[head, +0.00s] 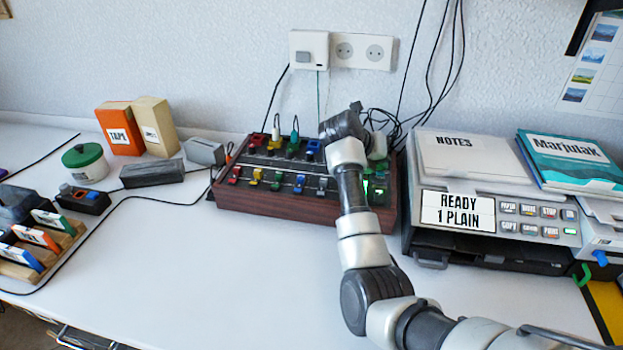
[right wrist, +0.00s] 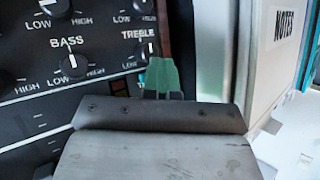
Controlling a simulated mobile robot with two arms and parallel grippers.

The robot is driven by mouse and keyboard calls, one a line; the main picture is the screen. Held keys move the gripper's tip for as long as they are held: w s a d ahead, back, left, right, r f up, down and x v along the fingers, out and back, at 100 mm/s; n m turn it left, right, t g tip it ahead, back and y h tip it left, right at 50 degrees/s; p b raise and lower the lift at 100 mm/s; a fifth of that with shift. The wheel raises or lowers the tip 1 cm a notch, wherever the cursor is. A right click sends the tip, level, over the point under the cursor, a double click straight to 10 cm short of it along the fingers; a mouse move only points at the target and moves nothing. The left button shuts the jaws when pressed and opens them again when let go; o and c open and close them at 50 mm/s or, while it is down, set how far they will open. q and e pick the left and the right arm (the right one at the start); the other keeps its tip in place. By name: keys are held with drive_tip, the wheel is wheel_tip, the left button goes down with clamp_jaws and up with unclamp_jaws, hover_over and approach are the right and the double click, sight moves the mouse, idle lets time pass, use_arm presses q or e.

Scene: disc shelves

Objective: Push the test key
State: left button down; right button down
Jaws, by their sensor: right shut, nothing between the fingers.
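The grey printer (head: 490,190) stands right of centre in the head view. Its panel (head: 530,220) has two rows of small keys beside a display (head: 458,210) reading READY 1 PLAIN. The key labels are too small for me to pick out the test key. My right gripper (head: 340,124) is shut and empty, above the back right of the wooden-sided mixer (head: 300,205), left of the printer. In the right wrist view the gripper (right wrist: 162,85) is in front of the mixer's BASS and TREBLE knobs. A green piece shows at its tips. My left gripper is not in view.
A notes pad (head: 465,155) lies on the printer, with a teal book (head: 570,160) at its right. Cables hang behind the mixer. The front desk (head: 220,275) is clear.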

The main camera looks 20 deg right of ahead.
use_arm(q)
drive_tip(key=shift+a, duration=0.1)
use_arm(e)
drive_tip(key=shift+s+f, duration=0.1)
drive_tip(key=shift+f, duration=0.25)
drive_tip(key=shift+a, duration=0.1)
